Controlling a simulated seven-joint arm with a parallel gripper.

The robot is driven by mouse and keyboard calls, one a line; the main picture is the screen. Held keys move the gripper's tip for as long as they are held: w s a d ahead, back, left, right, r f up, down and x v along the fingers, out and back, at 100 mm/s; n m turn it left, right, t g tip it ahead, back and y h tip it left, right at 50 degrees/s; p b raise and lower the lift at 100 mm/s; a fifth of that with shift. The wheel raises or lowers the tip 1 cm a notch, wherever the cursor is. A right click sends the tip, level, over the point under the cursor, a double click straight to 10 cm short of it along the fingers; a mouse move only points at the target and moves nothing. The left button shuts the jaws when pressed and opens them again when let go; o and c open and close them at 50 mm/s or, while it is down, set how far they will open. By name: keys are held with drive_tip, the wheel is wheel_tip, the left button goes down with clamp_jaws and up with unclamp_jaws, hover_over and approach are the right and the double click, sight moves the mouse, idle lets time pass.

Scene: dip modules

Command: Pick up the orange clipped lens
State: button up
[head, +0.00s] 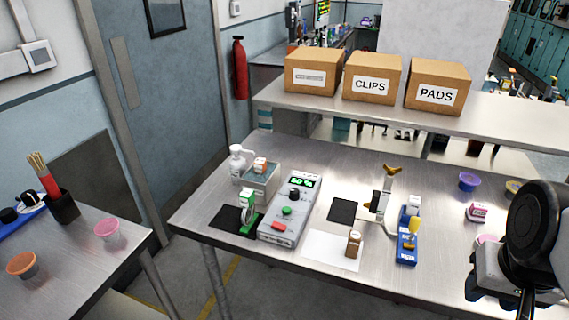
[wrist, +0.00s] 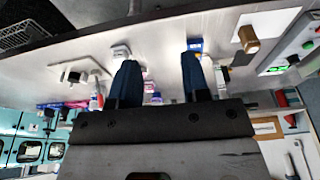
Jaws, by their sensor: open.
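I cannot single out an orange clipped lens with certainty. A small orange and white piece (head: 260,163) sits on a grey-blue box (head: 262,180) at the back left of the steel table in the head view. It is too small to tell whether it is a clipped lens. My gripper (wrist: 160,64) shows in the wrist view as two dark blue fingers, spread apart. Nothing is seen held between them. In the head view my arm (head: 535,235) is at the right edge, far from the orange and white piece, and its fingers cannot be made out.
A grey device (head: 290,210) with a green display stands between the box and a white sheet (head: 322,250) with a brown block (head: 353,243). A stand with a gold clamp (head: 391,168), a blue holder (head: 407,249) and a pump bottle (head: 238,160) also stand here.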

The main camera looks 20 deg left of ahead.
drive_tip(key=o, duration=0.5)
drive_tip(key=w+a+m+g+y, duration=0.3)
drive_tip(key=w+a+m+y, duration=0.5)
drive_tip(key=w+a, duration=1.45)
drive_tip(key=w+a+f+m+y, duration=0.2)
drive_tip(key=w+a+m, duration=0.1)
drive_tip(key=a, duration=0.4)
drive_tip(key=w+a+f+m+y, duration=0.2)
drive_tip(key=w+a, duration=0.3)
drive_tip(key=a, duration=0.3)
drive_tip(key=w+a+f+m+y, duration=0.1)
drive_tip(key=w+a+f+m, duration=0.2)
drive_tip(key=a, duration=0.4)
drive_tip(key=shift+w+a+f+m+g+y, duration=0.4)
drive_tip(key=shift+w+f, duration=0.25)
drive_tip(key=shift+w, duration=0.05)
